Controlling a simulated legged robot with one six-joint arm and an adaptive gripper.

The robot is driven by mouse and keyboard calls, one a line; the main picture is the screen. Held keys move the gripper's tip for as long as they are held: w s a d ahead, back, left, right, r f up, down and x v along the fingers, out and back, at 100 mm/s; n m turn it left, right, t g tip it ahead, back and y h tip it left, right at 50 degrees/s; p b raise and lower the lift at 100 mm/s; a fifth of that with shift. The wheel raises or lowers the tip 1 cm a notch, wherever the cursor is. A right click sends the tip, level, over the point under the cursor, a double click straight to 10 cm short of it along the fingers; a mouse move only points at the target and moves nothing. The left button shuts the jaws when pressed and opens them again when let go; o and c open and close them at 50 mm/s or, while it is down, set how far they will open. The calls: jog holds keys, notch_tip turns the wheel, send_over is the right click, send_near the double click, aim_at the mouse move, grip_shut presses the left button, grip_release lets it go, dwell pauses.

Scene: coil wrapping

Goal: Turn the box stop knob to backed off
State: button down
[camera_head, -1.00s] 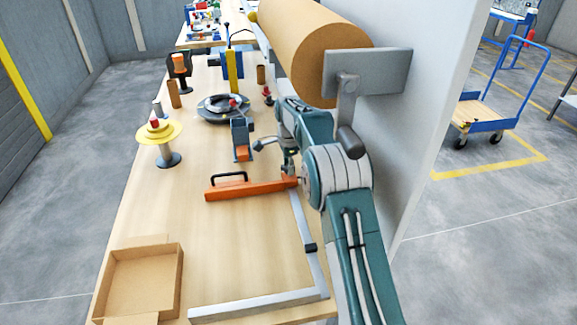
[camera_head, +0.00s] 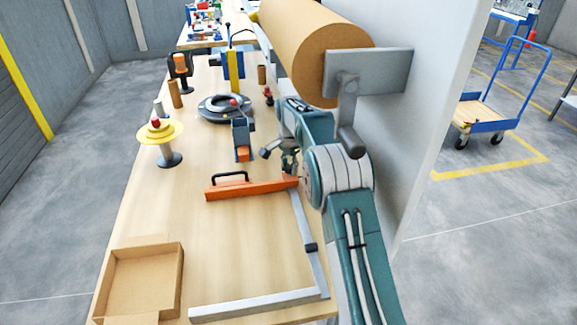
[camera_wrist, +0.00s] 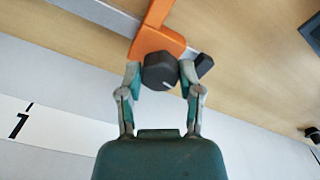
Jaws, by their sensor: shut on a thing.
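The box stop is an orange bar (camera_head: 245,189) with a black handle, lying across the table next to the grey metal rail (camera_head: 309,232). Its dark knob (camera_wrist: 159,72) sits on the orange block in the wrist view and has a short pale mark near its lower right edge. My gripper (camera_wrist: 160,77) has one finger on each side of the knob and is shut on it. In the head view my gripper (camera_head: 289,168) is at the bar's right end, and the knob is hidden there.
An open cardboard box (camera_head: 138,283) lies at the table's near left. A ring-shaped turntable (camera_head: 223,108) and a yellow-disc stand (camera_head: 160,134) are farther back. A large brown roll (camera_head: 312,45) hangs above right, beside a pale wall.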

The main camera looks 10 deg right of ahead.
jog(key=n, duration=0.4)
jog(key=shift+d+f+n, duration=0.2)
jog(key=shift+d+n, duration=0.05)
jog(key=shift+n, duration=0.05)
jog(key=n, duration=0.3)
jog(key=shift+n, duration=0.4)
jog(key=n, duration=0.4)
jog(key=shift+s+f, duration=0.1)
jog(key=shift+a+n, duration=0.1)
jog(key=shift+n, duration=1.3)
jog(key=shift+c, duration=1.5)
grip_release()
jog(key=shift+o, duration=0.2)
jog(key=shift+a, duration=0.1)
jog(key=shift+r, duration=0.25)
